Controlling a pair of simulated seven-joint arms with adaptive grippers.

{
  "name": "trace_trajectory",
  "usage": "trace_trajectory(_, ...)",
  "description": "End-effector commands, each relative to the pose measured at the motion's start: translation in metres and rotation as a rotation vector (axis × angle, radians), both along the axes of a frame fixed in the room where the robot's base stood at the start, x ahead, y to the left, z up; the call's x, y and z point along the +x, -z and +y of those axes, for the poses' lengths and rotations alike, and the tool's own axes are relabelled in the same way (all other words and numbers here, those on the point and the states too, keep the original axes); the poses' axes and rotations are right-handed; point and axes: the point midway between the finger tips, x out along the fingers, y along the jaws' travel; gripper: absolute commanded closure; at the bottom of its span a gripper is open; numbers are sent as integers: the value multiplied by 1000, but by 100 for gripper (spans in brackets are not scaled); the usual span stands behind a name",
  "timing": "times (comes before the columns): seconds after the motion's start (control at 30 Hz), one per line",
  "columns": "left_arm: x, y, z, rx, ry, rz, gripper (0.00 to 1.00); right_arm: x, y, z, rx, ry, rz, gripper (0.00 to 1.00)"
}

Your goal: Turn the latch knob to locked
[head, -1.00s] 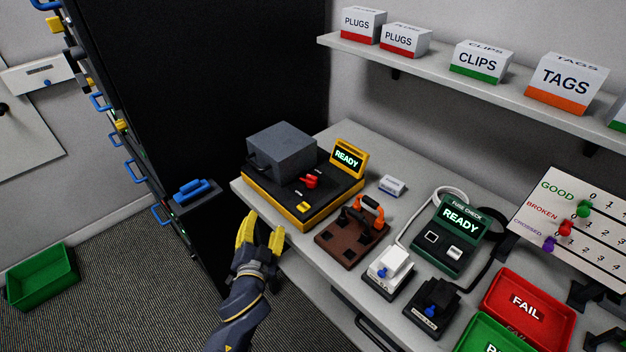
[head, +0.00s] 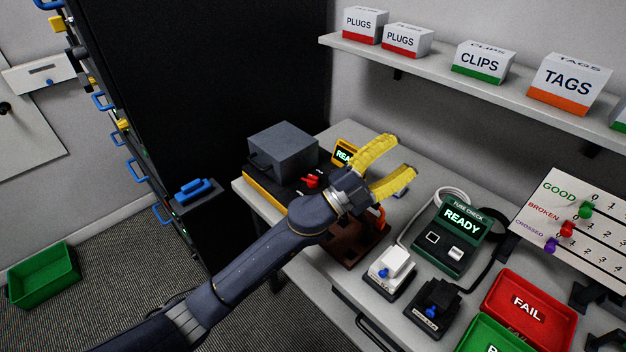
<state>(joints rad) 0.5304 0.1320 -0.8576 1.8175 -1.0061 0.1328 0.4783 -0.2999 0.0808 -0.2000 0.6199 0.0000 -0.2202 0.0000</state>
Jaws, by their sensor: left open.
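A yellow and black tester (head: 262,193) stands at the left end of the bench, with a grey block (head: 283,148) on it. A small red knob (head: 312,180) shows on its top, beside my left wrist. I cannot tell for certain that this is the latch knob, nor read its setting. My left gripper (head: 402,157) is open and empty, with yellow fingers pointing right over the bench, to the right of the tester. My left arm hides the tester's front right part and half of its READY screen (head: 345,155). My right gripper is not in view.
A brown fixture (head: 347,250) is partly under my left arm. A green fuse checker (head: 450,225), a white holder (head: 390,270) and a black holder (head: 435,307) stand to its right. A red FAIL tray (head: 528,308) is at the lower right. A shelf with boxes hangs above.

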Motion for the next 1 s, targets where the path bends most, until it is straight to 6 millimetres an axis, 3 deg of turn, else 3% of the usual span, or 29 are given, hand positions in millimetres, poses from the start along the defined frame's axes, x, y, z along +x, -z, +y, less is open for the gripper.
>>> trace_trajectory(0.1, -18, -1, -40, 128, 182, -93, 46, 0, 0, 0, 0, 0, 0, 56)
trace_trajectory(0.2, -31, 10, -64, 259, 323, -147, 46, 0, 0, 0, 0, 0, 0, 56)
trace_trajectory(0.33, -40, 34, -81, 462, 481, -187, 46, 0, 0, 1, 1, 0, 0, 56)
trace_trajectory(0.47, -36, 64, -79, 700, 599, -190, 46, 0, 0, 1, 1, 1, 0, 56)
trace_trajectory(0.57, -23, 85, -66, 899, 656, -166, 46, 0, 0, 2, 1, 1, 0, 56)
trace_trajectory(0.73, 17, 109, -20, 1251, 676, -65, 46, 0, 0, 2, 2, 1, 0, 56)
trace_trajectory(0.87, 56, 107, 29, 1506, 616, 60, 46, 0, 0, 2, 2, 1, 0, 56)
trace_trajectory(1.0, 96, 88, 85, 1728, 496, 219, 46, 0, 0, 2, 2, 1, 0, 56)
